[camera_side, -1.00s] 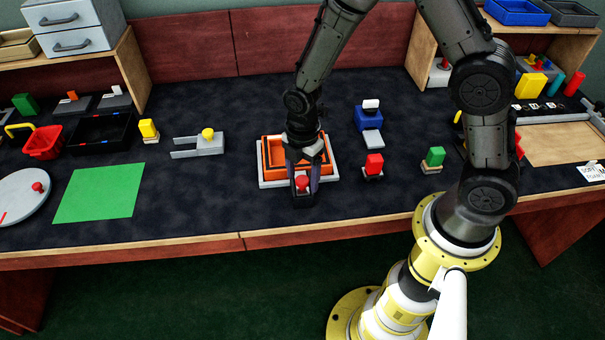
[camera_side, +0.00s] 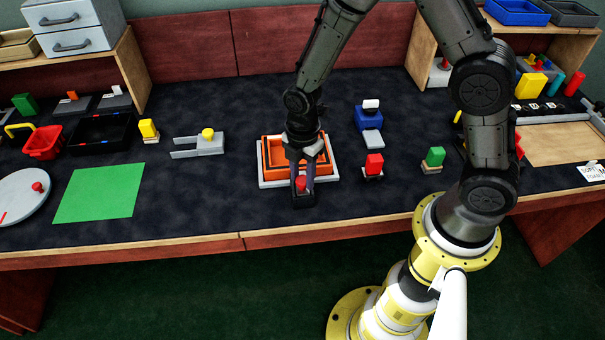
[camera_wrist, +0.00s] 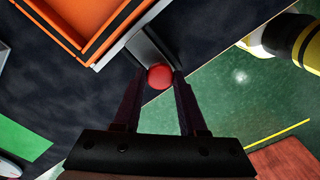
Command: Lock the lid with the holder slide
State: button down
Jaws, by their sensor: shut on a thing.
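My gripper (camera_side: 302,184) is shut on a red round knob (camera_wrist: 159,76), which is mostly hidden by the fingers in the side view. The knob sits on a dark grey block (camera_wrist: 151,45) at the front edge of a white base (camera_side: 264,184). An orange open-topped box (camera_side: 268,158) stands on that base, partly hidden behind my wrist. In the wrist view the orange box (camera_wrist: 65,32) is at upper left, apart from my fingers. I cannot tell which part is the lid.
A grey forked piece with a yellow knob (camera_side: 207,134) lies to the left. A blue block (camera_side: 368,120) and a red block (camera_side: 374,165) stand to the right. A green mat (camera_side: 100,192) lies further left. The table's front edge (camera_side: 240,241) is close below my gripper.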

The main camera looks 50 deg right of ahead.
dwell(0.8)
jog(key=shift+w+d, duration=1.3)
jog(key=shift+c, duration=2.2)
grip_release()
notch_tip(320, 180, up, 14)
